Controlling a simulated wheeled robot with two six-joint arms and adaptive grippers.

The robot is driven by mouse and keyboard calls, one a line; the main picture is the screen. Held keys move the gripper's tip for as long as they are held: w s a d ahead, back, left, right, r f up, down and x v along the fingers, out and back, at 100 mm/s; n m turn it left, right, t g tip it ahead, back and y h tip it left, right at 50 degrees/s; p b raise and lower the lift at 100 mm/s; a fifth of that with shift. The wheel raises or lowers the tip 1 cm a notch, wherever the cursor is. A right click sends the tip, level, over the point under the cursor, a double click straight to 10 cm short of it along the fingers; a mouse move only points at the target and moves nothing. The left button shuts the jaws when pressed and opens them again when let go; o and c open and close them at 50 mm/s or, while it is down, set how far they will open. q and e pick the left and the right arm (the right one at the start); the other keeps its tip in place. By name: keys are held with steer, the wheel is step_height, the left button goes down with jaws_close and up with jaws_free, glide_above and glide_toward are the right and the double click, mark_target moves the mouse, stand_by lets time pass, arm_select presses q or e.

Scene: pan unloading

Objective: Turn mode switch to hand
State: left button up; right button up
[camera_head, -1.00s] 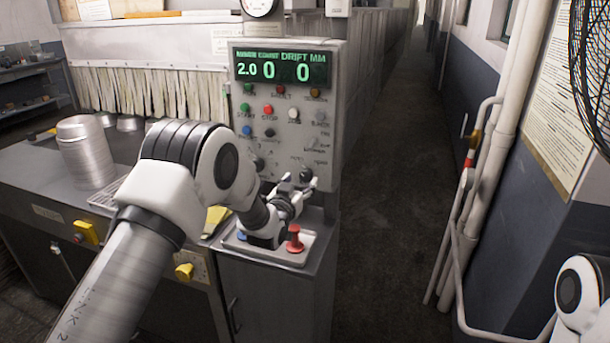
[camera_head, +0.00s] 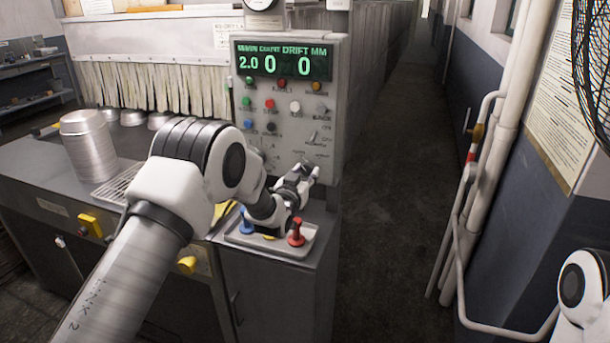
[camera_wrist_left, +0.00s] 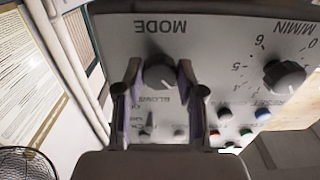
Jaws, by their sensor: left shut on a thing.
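The grey control panel (camera_head: 300,122) stands upright with a green display reading 2.0, 0 and 0. The mode switch is a dark round knob (camera_wrist_left: 159,76) under the word MODE, which appears upside down in the left wrist view. My left gripper (camera_wrist_left: 159,70) has one finger on each side of this knob and is shut on it. In the head view, my left gripper (camera_head: 308,172) is at the panel's lower right and hides the knob. The knob's pointer direction and the hand mark cannot be read. My right gripper is out of view.
A M/MIN knob (camera_wrist_left: 285,76) and several coloured buttons sit beside the mode knob. Below the panel, a tray (camera_head: 268,246) holds a blue peg (camera_head: 247,221) and a red one (camera_head: 296,232). Stacked pans (camera_head: 88,147) stand left. The aisle (camera_head: 390,200) at right is clear.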

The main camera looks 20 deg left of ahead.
arm_select(q)
steer(key=m+b, duration=0.4)
steer(key=shift+f, duration=0.15)
steer(key=m+b, duration=0.4)
steer(key=shift+m, duration=0.3)
steer(key=m+b, duration=0.3)
steer(key=m, duration=0.1)
steer(key=shift+a+m, duration=0.1)
steer(key=shift+m, duration=0.2)
steer(key=m+b, duration=0.1)
steer(key=m, duration=0.1)
steer(key=m+b, duration=0.1)
steer(key=m, duration=0.1)
steer(key=shift+r, duration=0.3)
steer(key=shift+m+b, duration=0.3)
steer(key=o, duration=1.1)
steer(key=shift+w, duration=0.1)
steer(key=shift+o, duration=0.2)
